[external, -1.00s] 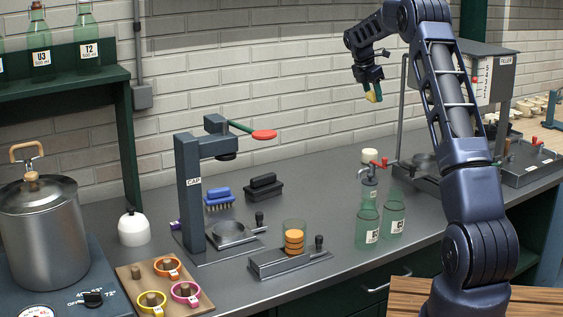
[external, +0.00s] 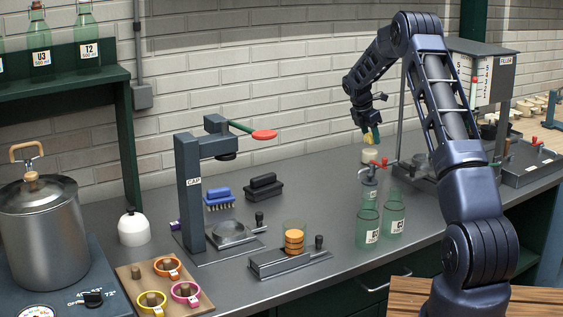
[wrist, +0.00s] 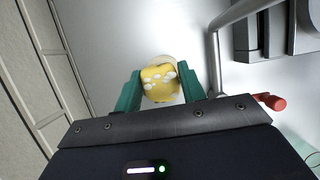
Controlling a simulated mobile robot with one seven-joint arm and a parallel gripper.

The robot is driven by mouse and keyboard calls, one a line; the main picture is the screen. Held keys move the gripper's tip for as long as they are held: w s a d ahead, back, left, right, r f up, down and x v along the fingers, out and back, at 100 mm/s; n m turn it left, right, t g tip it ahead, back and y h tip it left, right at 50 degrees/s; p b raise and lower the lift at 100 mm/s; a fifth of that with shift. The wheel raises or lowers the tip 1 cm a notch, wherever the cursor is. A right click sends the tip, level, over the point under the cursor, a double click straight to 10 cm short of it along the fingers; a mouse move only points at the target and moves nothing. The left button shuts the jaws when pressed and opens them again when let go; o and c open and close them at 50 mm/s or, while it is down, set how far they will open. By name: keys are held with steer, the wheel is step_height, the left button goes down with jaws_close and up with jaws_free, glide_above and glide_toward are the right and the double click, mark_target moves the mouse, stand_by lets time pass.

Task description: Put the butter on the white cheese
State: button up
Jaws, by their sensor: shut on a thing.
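The butter (external: 369,139) is a small yellow piece held between the green fingers of my gripper (external: 373,137). In the wrist view the butter (wrist: 160,82) has pale patches and sits between both fingertips (wrist: 163,88). The white cheese (external: 370,156) is a short pale round on the counter near the wall, just below the butter. In the wrist view only a pale rim of the cheese (wrist: 158,58) shows past the butter; the rest is hidden. The butter is very close above the cheese; I cannot tell whether they touch.
The brick wall (external: 300,90) is behind. The counter to the left of the cheese (external: 325,180) is clear.

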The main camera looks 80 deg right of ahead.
steer(key=shift+f, duration=1.2)
steer(key=o, duration=1)
steer(key=shift+f, duration=0.1)
steer(key=shift+c, duration=0.2)
